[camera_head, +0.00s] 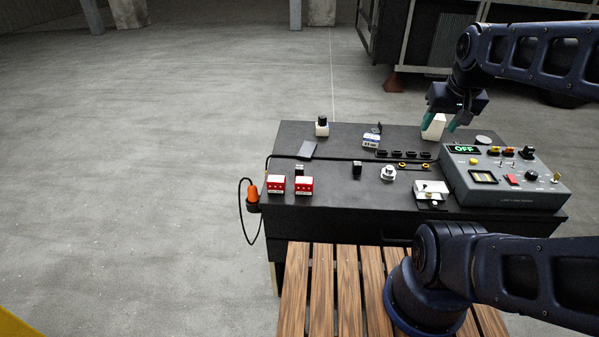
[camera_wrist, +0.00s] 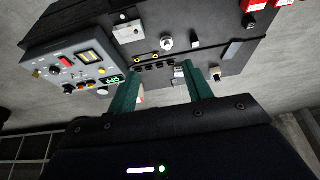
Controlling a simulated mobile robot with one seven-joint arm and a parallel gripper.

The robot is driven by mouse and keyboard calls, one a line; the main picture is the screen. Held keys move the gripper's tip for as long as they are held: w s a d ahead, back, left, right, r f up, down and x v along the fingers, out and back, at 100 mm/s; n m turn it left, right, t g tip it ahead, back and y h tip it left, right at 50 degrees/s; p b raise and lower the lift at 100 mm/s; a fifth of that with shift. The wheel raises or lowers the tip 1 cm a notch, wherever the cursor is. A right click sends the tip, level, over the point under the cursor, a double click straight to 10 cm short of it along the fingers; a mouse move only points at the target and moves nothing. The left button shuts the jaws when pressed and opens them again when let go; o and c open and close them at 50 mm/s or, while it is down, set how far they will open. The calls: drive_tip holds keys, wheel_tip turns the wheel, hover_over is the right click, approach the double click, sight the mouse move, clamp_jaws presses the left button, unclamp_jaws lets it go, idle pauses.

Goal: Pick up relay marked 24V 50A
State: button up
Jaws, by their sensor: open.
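No marking reading 24V 50A is legible, so I cannot tell which part is the relay. Two red-and-white boxes (camera_head: 276,186) (camera_head: 304,187) stand at the bench's front left; they also show at the top right of the wrist view (camera_wrist: 283,3). Small dark blocks stand behind them (camera_head: 299,169) and near the middle (camera_head: 357,167). A dark block on a white base (camera_head: 321,127) is at the back left, and a blue-and-white block (camera_head: 371,141) at the back middle. My gripper (camera_head: 443,119) is open above the back right; a white piece (camera_head: 433,128) shows beside its teal fingers.
A grey control box (camera_head: 505,182) with an OFF display fills the bench's right end. Several black sockets (camera_head: 403,155), a round white part (camera_head: 388,174) and a clamp-like white fixture (camera_head: 431,191) are nearby. An orange-handled tool (camera_head: 253,194) hangs at the left edge.

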drive_tip(key=shift+o, duration=0.5)
drive_tip(key=shift+w, duration=0.1)
drive_tip(key=w+a+n+g, duration=0.2)
drive_tip(key=w+a+n, duration=0.35)
drive_tip(key=w, duration=0.45)
drive_tip(key=n+g+h, duration=0.3)
drive_tip(key=n+h, duration=0.2)
drive_tip(key=n, duration=0.7)
hover_over(299, 167)
drive_tip(key=a, duration=0.4)
wheel_tip(299, 167, down, 24)
drive_tip(key=x, duration=1)
drive_tip(key=shift+w+f, duration=0.25)
drive_tip(key=shift+f, duration=0.1)
